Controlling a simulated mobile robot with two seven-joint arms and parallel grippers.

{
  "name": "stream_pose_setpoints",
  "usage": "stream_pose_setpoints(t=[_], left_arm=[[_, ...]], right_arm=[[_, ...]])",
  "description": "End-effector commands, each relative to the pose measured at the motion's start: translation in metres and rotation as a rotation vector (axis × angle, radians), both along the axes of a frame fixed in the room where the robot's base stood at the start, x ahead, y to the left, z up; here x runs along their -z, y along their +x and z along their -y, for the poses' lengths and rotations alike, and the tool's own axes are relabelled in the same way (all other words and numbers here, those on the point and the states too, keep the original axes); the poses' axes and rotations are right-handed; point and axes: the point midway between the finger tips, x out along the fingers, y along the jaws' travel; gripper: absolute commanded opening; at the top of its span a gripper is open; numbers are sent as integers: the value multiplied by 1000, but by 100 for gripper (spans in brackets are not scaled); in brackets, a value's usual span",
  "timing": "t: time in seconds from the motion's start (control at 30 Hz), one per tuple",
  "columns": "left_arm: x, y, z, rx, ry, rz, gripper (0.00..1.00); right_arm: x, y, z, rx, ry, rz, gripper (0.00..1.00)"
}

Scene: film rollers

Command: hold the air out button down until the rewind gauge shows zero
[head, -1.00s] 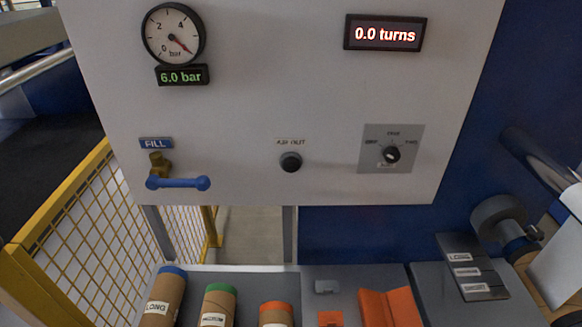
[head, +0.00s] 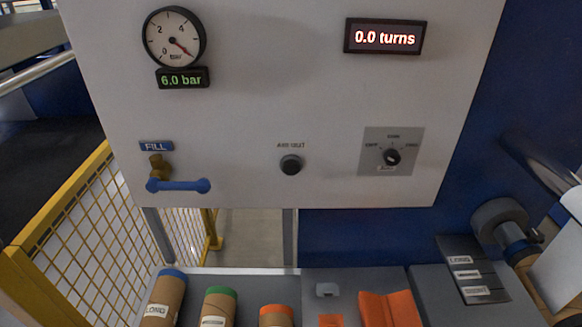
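The black round AIR OUT button (head: 291,165) sits in the lower middle of the pale panel (head: 270,110), under its label, with nothing touching it. The round pressure gauge (head: 174,37) is at the panel's upper left, its red needle pointing to the lower right. The display below it (head: 182,78) reads 6.0 bar in green. Another display (head: 385,36) at the upper right reads 0.0 turns. Neither of my grippers shows in the head view.
A blue-handled FILL valve (head: 178,185) is left of the button, and a rotary switch (head: 393,157) is right of it. A yellow mesh fence (head: 75,245) stands at left.

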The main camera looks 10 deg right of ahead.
Motion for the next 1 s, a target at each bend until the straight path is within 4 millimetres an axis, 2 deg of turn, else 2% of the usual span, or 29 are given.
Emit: stream_pose_setpoints(t=[0.37,0.47,0.67,1.0], left_arm=[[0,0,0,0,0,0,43],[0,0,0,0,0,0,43],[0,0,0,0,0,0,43],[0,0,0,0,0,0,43]], right_arm=[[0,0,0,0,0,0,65],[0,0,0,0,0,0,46],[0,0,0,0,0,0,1],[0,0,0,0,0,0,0]])
